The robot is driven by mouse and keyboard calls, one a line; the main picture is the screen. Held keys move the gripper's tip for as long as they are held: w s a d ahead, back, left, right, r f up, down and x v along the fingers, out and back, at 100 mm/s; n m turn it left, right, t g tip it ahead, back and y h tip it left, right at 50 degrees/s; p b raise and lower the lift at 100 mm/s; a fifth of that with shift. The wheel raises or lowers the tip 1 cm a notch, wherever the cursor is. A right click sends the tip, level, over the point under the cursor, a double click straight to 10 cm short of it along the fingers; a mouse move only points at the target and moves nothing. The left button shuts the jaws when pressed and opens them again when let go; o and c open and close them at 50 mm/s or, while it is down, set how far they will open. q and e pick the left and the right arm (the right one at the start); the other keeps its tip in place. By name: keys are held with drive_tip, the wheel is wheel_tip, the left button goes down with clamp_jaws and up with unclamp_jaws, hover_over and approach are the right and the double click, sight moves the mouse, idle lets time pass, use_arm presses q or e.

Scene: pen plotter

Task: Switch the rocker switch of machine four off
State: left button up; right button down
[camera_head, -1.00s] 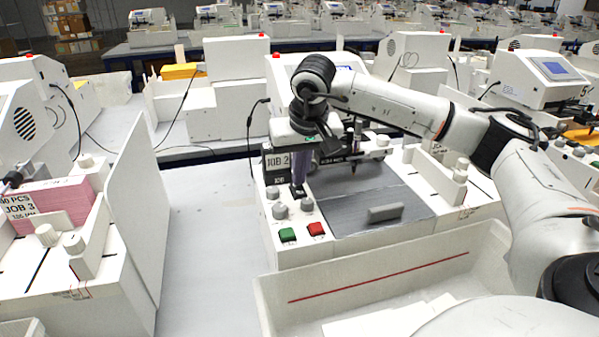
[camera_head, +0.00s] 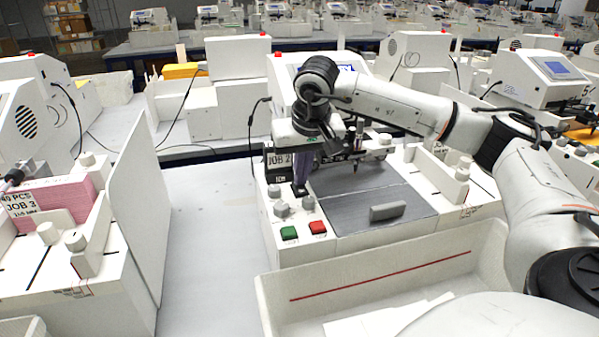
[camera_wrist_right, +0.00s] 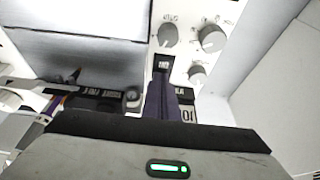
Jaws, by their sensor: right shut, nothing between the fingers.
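A white pen plotter (camera_head: 350,248) stands in the middle of the head view, with a "JOB 2" card at its left; I cannot read a machine number on it. Which side is pressed is too small to tell. My right gripper (camera_head: 303,174) points down, shut and empty, with its dark fingertips (camera_wrist_right: 160,84) at the switch and partly covering it. Contact cannot be told. My left gripper is not in view.
Grey knobs (camera_head: 281,209), a green button (camera_head: 289,233) and a red button (camera_head: 318,227) are on the panel near the switch. A white tray (camera_head: 380,280) stands in front. Another plotter with pink paper (camera_head: 60,200) is at left. Bare table (camera_head: 205,240) lies between.

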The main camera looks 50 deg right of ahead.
sight(303, 192)
drive_tip(key=shift+s+a+f, duration=0.25)
drive_tip(key=shift+s+a, duration=0.1)
drive_tip(key=shift+s, duration=0.3)
drive_tip(key=shift+r+p, duration=0.4)
drive_tip(key=shift+r, duration=0.1)
wheel_tip(303, 192, up, 3)
drive_tip(key=shift+s+a+p, duration=0.1)
drive_tip(key=shift+p, duration=0.75)
drive_tip(key=v, duration=1)
drive_tip(key=shift+b, duration=0.35)
drive_tip(key=shift+s+a+r, duration=0.1)
drive_tip(key=shift+w+r+b, duration=0.2)
drive_tip(key=shift+w+b, duration=0.4)
drive_tip(key=shift+w, duration=0.15)
